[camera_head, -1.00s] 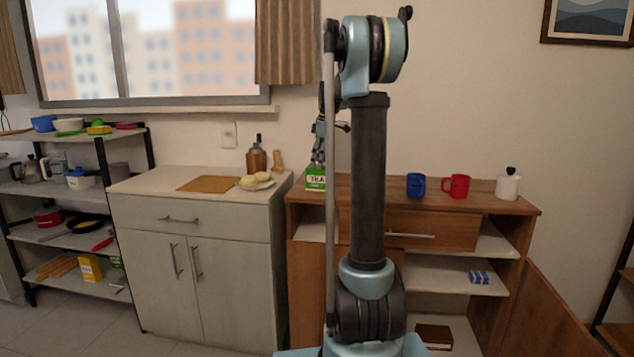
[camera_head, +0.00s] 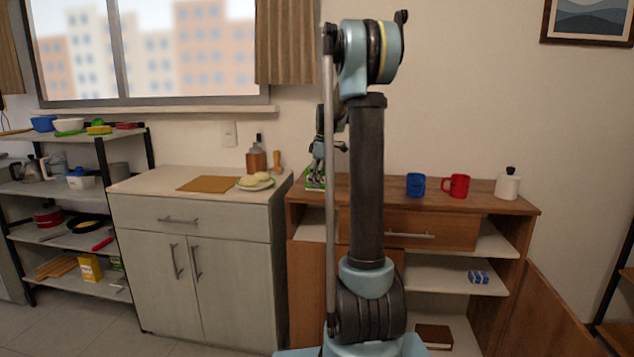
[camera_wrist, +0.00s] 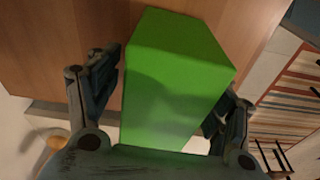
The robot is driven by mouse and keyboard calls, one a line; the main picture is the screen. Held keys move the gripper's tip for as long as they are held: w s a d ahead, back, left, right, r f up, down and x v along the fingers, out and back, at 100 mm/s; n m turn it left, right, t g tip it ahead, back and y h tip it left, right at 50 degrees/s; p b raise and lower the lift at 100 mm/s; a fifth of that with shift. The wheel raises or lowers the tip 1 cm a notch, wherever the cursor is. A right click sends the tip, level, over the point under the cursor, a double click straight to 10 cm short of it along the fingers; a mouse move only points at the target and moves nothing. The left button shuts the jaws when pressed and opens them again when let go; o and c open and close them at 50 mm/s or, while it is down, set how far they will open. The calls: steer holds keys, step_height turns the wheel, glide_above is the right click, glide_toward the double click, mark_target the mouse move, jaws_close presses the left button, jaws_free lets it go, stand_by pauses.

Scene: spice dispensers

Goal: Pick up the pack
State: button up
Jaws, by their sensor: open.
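The pack is a green box, marked as tea in the earlier head view, standing on the left end of the wooden cabinet top. In the wrist view the green pack (camera_wrist: 170,90) fills the middle, between the two fingers. My gripper (camera_wrist: 160,90) is open, with a finger on each side of the pack; I cannot tell whether either touches it. In the head view my gripper (camera_head: 316,178) points down over the pack (camera_head: 312,186), and its fingers hide much of it.
A blue mug (camera_head: 415,185), a red mug (camera_head: 456,186) and a white jar (camera_head: 507,184) stand to the right on the wooden cabinet (camera_head: 470,204). At left, a pale counter (camera_head: 150,181) holds a board (camera_head: 210,184) and a plate (camera_head: 256,186). My arm's column hides the cabinet's middle.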

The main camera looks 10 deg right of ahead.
steer(key=shift+f, duration=0.25)
stand_by(0.5)
steer(key=c, duration=1.3)
